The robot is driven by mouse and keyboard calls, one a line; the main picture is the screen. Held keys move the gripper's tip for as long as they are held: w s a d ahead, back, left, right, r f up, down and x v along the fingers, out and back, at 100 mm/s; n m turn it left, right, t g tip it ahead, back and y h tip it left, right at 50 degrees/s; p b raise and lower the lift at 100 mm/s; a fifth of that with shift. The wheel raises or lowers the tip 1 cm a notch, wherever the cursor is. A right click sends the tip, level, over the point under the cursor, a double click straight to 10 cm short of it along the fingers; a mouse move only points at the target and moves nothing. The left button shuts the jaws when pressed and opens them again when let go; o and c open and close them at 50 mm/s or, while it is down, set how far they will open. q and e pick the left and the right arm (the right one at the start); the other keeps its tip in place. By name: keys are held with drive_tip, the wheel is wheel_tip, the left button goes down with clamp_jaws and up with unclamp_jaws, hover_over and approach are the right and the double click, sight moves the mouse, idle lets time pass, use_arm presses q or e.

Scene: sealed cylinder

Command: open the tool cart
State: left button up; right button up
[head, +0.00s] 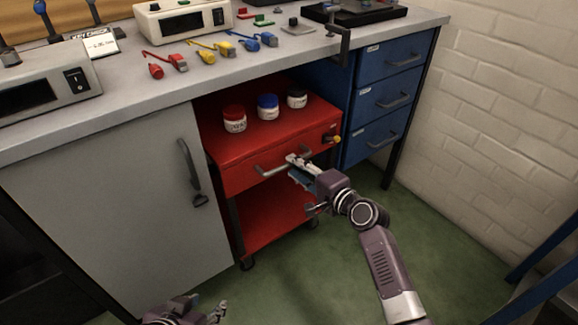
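The red tool cart (222,147) stands partly under the workbench, between a grey cabinet and blue drawers. Its drawer front (238,176) sits flush below the top, with a grey bar handle (268,172). Below is an open lower shelf (262,215). My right gripper (294,168) is at the right part of the handle, its fingers overlapping the bar in view. Whether they grip it is unclear. My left gripper (217,314) is low at the bottom edge, away from the cart and partly cut off.
Jars with red (235,119), blue (268,107) and black (297,98) lids stand on the cart. The grey cabinet door (120,205) is left, blue drawers (384,100) right. A brick wall (500,120) bounds the right. Green floor (300,270) is open in front.

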sight(289, 163)
drive_tip(key=x, duration=0.3)
drive_tip(key=shift+b, duration=0.4)
use_arm(q)
drive_tip(key=w+d+r+t, duration=0.2)
drive_tip(key=w+r+t, duration=0.1)
drive_tip(key=w+r, duration=0.1)
drive_tip(key=shift+w+h, duration=0.4)
drive_tip(key=shift+w, duration=0.35)
use_arm(e)
drive_tip(key=shift+w+a, duration=0.15)
clamp_jaws()
